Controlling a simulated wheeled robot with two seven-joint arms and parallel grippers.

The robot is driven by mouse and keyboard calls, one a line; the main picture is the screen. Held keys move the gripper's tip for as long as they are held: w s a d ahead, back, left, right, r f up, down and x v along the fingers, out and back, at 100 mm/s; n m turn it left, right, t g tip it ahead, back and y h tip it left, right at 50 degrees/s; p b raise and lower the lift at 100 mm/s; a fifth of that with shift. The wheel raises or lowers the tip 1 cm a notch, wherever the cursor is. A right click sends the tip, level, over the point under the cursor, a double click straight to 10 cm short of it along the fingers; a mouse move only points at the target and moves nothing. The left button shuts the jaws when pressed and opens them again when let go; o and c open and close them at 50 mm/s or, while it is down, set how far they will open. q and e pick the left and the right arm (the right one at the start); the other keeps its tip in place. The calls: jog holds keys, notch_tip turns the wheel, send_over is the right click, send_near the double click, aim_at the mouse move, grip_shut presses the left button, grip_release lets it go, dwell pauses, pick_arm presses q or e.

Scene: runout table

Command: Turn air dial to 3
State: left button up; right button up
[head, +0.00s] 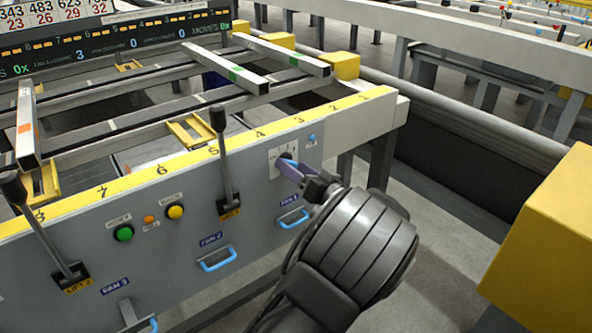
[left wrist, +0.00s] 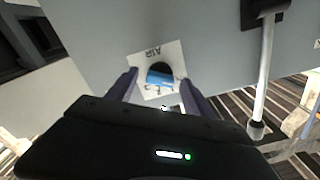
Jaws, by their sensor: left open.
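The air dial (head: 286,156) is a dark round knob on a white plate on the grey front panel, below the number 3 of the yellow ruler strip. In the left wrist view the dial (left wrist: 158,70) shows a black disc with a blue part, on a plate marked AIR. Which number it points to cannot be read. My left gripper (head: 289,170) is at the dial, partly covering it. In the left wrist view its two fingers (left wrist: 158,86) are open, one on each side of the dial. I cannot tell whether they touch it. My right gripper is not in view.
A black lever (head: 222,150) stands left of the dial. A small blue button (head: 312,138) sits above right. Blue handles (head: 217,259) stick out below. Green (head: 123,233) and yellow (head: 175,212) buttons are further left. A yellow block (head: 545,240) stands at the right.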

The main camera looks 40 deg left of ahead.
pick_arm(q)
grip_shut()
dwell(0.7)
